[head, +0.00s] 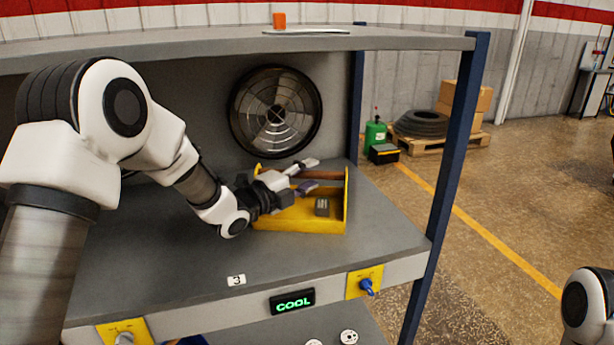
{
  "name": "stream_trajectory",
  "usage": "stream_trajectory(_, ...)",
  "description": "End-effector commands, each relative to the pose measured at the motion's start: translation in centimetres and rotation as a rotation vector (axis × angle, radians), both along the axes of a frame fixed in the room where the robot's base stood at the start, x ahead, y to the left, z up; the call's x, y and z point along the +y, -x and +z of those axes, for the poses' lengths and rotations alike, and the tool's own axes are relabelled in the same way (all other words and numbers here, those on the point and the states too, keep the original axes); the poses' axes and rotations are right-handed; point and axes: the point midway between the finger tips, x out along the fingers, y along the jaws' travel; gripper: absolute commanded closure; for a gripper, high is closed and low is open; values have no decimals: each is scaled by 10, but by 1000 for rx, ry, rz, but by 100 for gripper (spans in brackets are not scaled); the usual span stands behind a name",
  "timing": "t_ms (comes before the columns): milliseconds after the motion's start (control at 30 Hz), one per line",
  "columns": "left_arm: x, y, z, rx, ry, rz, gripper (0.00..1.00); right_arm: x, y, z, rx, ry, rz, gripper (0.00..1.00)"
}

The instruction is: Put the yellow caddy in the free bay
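The yellow caddy (285,220) stands upright on the grey shelf (190,275), in front of the round fan. It has a brown handle bar (325,173) across its top and a small dark block (322,206) inside. My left gripper (313,174) reaches in from the left over the caddy. Its two fingers are spread apart, one on each side of the bar, and I see no clear contact. My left arm covers the left part of the shelf. The shelf bay carries a label "3" (236,280). My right gripper is out of view.
The fan (275,112) is on the back wall. A blue post (446,185) bounds the shelf on the right, and an upper shelf (200,45) spans above. A green "COOL" display (292,301) and a blue knob (367,286) are on the front edge. A lower shelf shows below.

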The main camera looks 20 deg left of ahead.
Motion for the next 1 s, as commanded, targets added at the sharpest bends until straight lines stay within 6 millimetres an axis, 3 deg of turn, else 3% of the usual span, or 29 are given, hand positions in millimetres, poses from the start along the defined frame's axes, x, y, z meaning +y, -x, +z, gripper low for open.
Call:
stream_trajectory(267,6,8,2,1,2,2,56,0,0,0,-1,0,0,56)
stream_trajectory(600,44,83,2,0,8,1,56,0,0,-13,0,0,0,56)
stream_trajectory(700,53,97,3,-1,5,3,56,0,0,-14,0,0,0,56)
stream_trajectory(1000,56,107,3,0,0,-1,56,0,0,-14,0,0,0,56)
